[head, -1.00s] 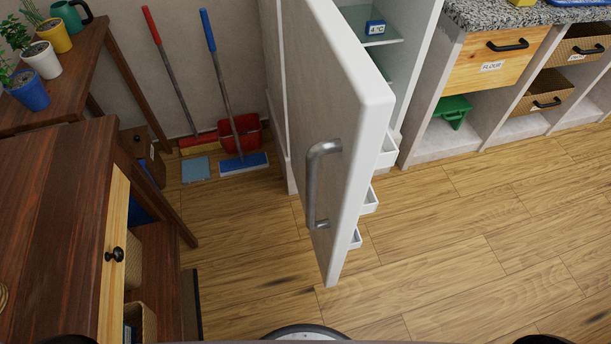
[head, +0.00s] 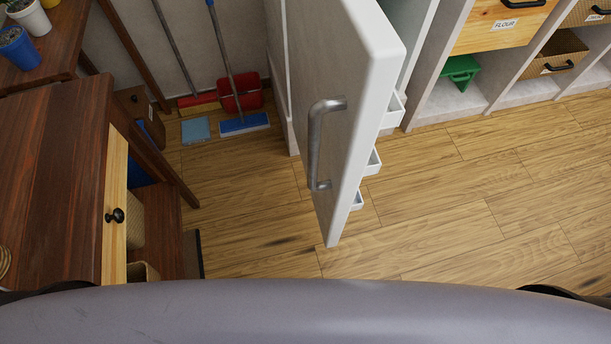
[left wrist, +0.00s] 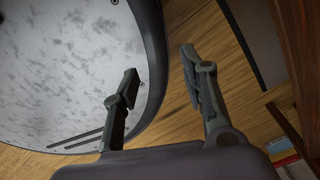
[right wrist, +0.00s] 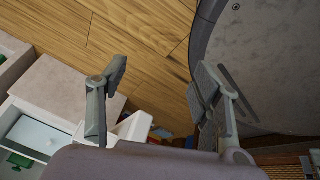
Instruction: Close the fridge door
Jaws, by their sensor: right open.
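The white fridge door (head: 345,130) stands wide open in the head view, swung out toward me. Its grey bar handle (head: 317,145) is on the face turned to the left. Part of the fridge body (head: 411,40) shows behind the door at the right. My left gripper (left wrist: 160,82) shows in the left wrist view with its fingers apart and nothing between them. My right gripper (right wrist: 158,82) is open and empty in the right wrist view. Neither gripper shows in the head view, and neither touches the door.
A dark wooden cabinet (head: 50,190) stands at the left, beside a plant table. A blue broom (head: 243,124) and red dustpan (head: 240,92) lean at the back wall. The wooden floor (head: 450,200) right of the door is clear.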

